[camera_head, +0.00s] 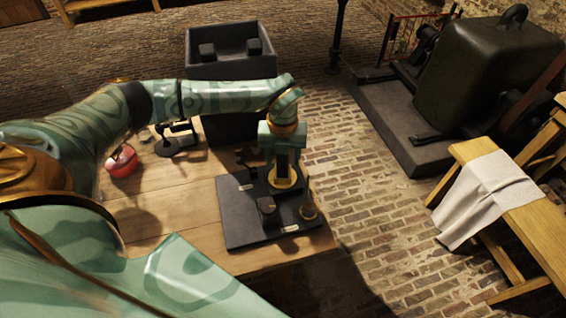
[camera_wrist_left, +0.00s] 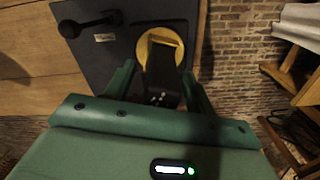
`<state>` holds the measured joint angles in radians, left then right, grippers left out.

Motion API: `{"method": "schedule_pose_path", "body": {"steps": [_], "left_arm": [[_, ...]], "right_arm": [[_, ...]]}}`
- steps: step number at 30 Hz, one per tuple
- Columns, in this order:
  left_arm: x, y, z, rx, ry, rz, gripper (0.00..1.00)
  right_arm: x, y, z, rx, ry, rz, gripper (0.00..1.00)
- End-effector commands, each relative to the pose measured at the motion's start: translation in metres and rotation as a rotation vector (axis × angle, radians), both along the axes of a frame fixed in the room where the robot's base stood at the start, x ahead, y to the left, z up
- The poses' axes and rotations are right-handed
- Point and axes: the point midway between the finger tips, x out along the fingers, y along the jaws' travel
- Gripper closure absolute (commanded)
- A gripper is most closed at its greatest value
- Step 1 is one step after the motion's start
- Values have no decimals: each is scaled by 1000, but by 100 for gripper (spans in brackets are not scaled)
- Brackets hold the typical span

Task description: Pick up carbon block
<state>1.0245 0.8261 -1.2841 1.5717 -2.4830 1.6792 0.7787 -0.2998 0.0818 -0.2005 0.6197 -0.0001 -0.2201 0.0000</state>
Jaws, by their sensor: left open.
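The dark carbon block (camera_head: 283,161) stands upright at a yellow ring (camera_head: 284,184) on a dark board (camera_head: 238,222) on the wooden table. My left gripper (camera_head: 282,165) points down over it, jaws open. In the left wrist view, the block (camera_wrist_left: 160,68) shows between the two open fingers (camera_wrist_left: 158,88), with the yellow ring (camera_wrist_left: 146,50) around its far end. I cannot tell whether either finger touches it. The fingers partly hide the block in the head view. My right gripper is not in view.
A small black block (camera_head: 267,208) and a brownish round knob (camera_head: 308,211) sit near the board's front. A red round object (camera_head: 121,162) and a black stand (camera_head: 168,147) are at left. A dark open box (camera_head: 230,68) stands behind my arm.

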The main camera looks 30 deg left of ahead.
Motion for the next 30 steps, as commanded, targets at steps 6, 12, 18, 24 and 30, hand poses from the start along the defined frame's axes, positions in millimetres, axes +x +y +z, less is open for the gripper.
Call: {"method": "schedule_pose_path", "body": {"steps": [6, 12, 18, 24, 30], "left_arm": [[0, 0, 1, 0, 0, 0, 84], [0, 0, 1, 0, -1, 0, 100], [1, 0, 5, -1, -3, 0, 100], [1, 0, 29, -1, -6, 0, 100], [-27, -11, 72, -2, -6, -5, 100]], "right_arm": [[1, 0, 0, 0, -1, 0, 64], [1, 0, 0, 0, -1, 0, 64], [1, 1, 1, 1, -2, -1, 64], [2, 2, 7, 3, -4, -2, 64], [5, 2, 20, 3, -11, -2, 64]]}}
